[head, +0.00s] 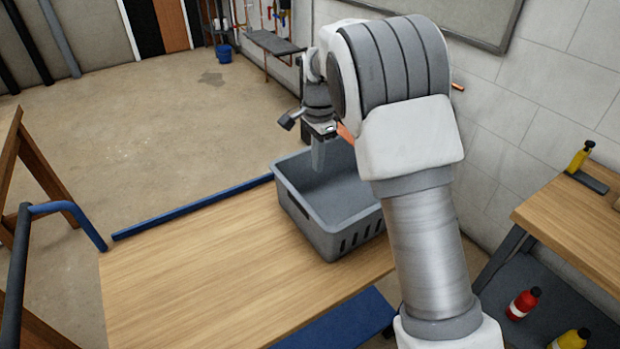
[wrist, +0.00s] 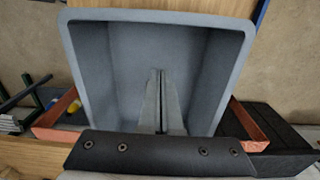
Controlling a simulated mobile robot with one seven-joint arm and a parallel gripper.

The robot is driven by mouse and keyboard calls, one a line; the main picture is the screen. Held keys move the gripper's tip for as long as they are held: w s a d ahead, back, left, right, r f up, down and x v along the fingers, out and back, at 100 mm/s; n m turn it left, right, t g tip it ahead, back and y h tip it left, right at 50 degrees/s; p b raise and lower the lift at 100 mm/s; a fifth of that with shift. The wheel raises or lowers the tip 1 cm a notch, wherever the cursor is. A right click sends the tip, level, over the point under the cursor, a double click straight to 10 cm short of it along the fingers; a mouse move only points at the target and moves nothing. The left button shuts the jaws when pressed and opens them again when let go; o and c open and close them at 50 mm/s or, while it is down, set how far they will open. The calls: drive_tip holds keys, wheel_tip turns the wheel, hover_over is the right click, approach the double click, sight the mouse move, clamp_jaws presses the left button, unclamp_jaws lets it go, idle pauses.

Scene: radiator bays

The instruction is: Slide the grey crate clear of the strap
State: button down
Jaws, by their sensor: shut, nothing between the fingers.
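The grey crate (head: 318,243) stands upright and open on the near wooden bench, by its right end. In the wrist view the crate (wrist: 90,75) fills the middle and looks empty. My gripper (head: 318,168) is shut and empty, pointing down, with its fingertips over or inside the crate's mouth. In the wrist view the gripper (wrist: 158,72) shows against the crate's inside; I cannot tell whether it touches. An orange-red band (wrist: 262,118) shows on both sides of the crate; I cannot tell whether it is the strap. My arm hides the crate's right side.
The bench (head: 190,285) is bare left of the crate. A blue rail (head: 190,207) runs along its far edge. A block wall rises behind.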

drive_tip(key=s+a+f, duration=0.2)
drive_tip(key=a+f, duration=0.1)
drive_tip(key=f, duration=0.6)
drive_tip(key=shift+s+a+f, duration=0.15)
drive_tip(key=s+a+p, duration=0.2)
drive_tip(key=s+a, duration=0.8)
drive_tip(key=a, duration=0.5)
drive_tip(key=s+a+p, duration=0.2)
drive_tip(key=s+a, duration=0.8)
drive_tip(key=a, duration=0.5)
